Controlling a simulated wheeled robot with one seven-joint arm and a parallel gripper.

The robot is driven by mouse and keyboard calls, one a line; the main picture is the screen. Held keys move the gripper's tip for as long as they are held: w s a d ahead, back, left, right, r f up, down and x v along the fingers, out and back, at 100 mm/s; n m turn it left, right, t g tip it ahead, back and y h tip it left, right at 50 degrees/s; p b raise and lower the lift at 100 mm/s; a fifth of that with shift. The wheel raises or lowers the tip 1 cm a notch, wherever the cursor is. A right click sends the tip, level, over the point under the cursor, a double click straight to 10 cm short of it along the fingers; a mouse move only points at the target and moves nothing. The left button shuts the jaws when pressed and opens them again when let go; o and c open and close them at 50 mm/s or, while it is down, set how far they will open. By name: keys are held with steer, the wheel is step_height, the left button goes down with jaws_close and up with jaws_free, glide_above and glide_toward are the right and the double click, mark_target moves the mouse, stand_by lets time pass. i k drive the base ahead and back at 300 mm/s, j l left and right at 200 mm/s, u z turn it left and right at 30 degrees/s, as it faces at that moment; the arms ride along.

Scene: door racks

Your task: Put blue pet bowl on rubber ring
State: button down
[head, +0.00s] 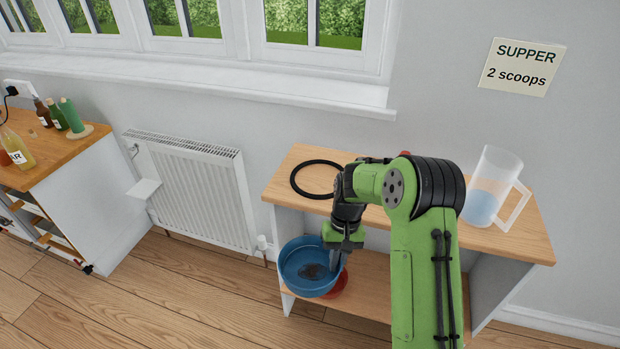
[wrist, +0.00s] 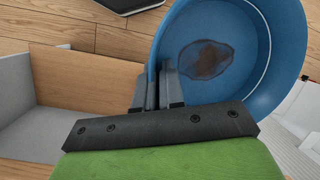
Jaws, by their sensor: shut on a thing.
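The blue pet bowl (head: 308,270) has a dark brown stain on its inside bottom. It hangs in front of the shelf unit, below the level of the top board. My gripper (head: 338,258) is shut on the bowl's rim at its right side. In the wrist view the fingers (wrist: 158,92) pinch the wall of the bowl (wrist: 225,60) at its left edge. The black rubber ring (head: 296,188) lies flat on the left part of the shelf unit's wooden top. My arm covers part of the ring's right side in the head view.
The shelf unit (head: 302,158) has a wooden top and a lower board (head: 375,268). A jug (head: 492,190) with blue contents stands at the top's right. A red thing (head: 338,287) shows partly behind the bowl. A radiator (head: 195,190) and a counter with bottles (head: 50,150) are left.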

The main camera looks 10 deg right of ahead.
mark_target(319, 180)
steer(key=i+j, duration=0.2)
steer(key=j, duration=0.15)
steer(key=i+j, duration=0.25)
steer(key=j, duration=0.15)
steer(key=i+j, duration=0.2)
steer(key=j, duration=0.15)
steer(key=i+j, duration=0.2)
steer(key=j, duration=0.2)
steer(key=i, duration=0.35)
steer(key=j+u, duration=0.05)
steer(key=j, duration=0.05)
